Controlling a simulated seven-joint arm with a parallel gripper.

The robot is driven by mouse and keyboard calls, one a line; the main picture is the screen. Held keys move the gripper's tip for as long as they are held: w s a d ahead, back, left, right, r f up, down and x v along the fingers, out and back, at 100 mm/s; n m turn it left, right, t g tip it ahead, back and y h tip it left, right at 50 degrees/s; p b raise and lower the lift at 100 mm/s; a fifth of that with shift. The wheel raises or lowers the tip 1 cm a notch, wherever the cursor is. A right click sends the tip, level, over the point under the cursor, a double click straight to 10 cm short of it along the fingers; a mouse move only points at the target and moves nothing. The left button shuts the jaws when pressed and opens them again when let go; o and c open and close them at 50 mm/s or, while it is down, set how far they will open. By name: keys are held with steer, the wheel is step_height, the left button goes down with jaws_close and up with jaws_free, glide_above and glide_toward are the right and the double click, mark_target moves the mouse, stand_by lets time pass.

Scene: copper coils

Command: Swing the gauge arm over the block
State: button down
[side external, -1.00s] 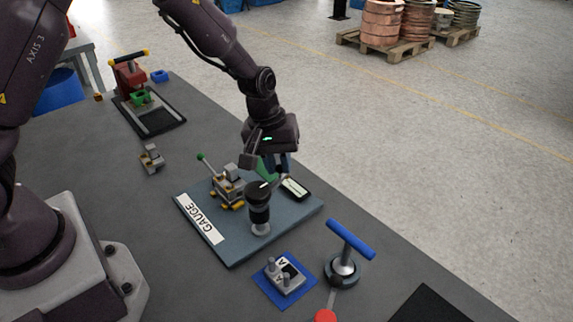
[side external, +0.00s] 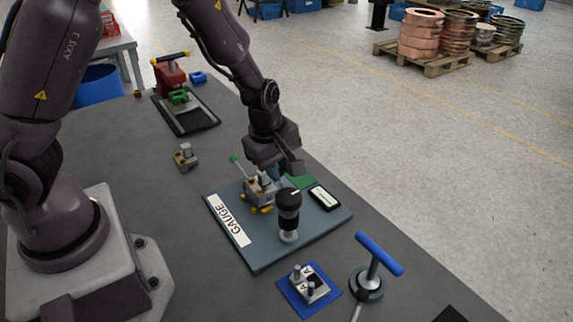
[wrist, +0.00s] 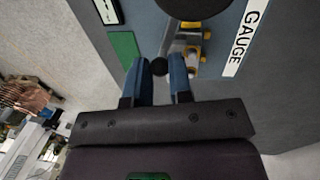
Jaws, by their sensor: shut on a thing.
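The blue-grey gauge plate (side external: 325,228) carries a black gauge head on a post (side external: 289,205). A grey and yellow clamp fixture (side external: 257,192) with a green-tipped lever stands beside it, with a grey block (side external: 264,178) at its top. My gripper (side external: 278,172) is low behind the gauge head, close to the fixture's right side. In the wrist view its blue fingers (wrist: 162,75) are shut on a dark round knob (wrist: 159,66), apparently the gauge arm's end. The rest of the arm is mostly hidden. Whether it lies over the block I cannot tell.
A black device with a pale screen (side external: 324,197) and a green patch (side external: 300,181) lie on the plate. A blue pad with a grey part (side external: 309,288) and a blue T-handle (side external: 379,254) stand in front. A small grey part (side external: 185,156) lies left.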

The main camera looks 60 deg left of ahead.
steer(key=shift+s+a+n, duration=0.2)
steer(key=shift+s+n, duration=0.3)
steer(key=shift+n, duration=0.4)
steer(key=c, duration=1)
jaws_free()
steer(key=s+r, duration=0.1)
steer(key=r, duration=0.7)
steer(key=s+r, duration=0.1)
steer(key=r, duration=0.3)
steer(key=shift+s+d+r, duration=0.25)
steer(key=shift+s+r, duration=0.05)
steer(key=shift+r, duration=0.1)
